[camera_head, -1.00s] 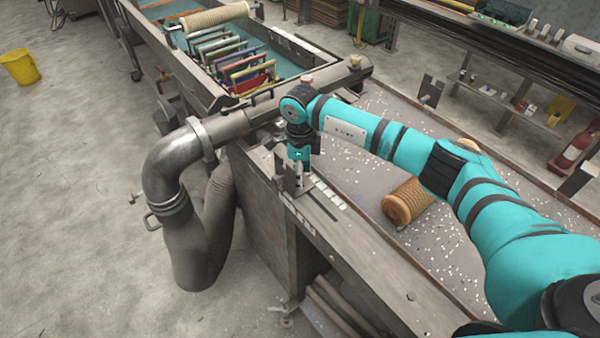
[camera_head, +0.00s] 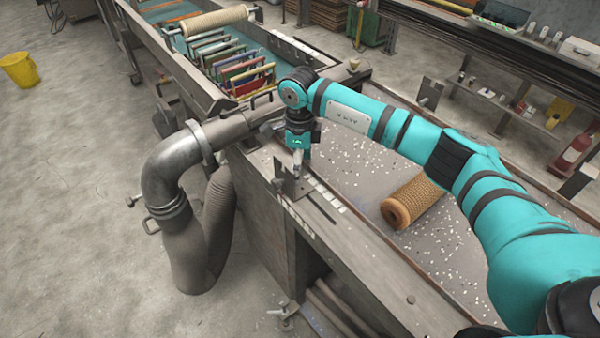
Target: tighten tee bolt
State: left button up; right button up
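My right arm comes in from the right, and its gripper (camera_head: 296,166) points down at a small upright metal bracket (camera_head: 283,180) on the bench's near edge. The fingertips are small and partly merge with the bracket, so I cannot tell whether they touch it or are open or shut. A slot with a row of pale marks (camera_head: 328,197) runs beside the bracket. I cannot make out the tee bolt itself; it may be hidden by the gripper or bracket. My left gripper is not in view.
A tan mesh roll (camera_head: 415,198) lies on the speckled bench top (camera_head: 355,165), beneath my forearm. A large bent metal pipe (camera_head: 163,170) stands left of the bench. A trough with colored frames (camera_head: 238,68) is behind. Open floor lies left, with a yellow bucket (camera_head: 19,69).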

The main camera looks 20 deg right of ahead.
jog(key=shift+r, duration=1.85)
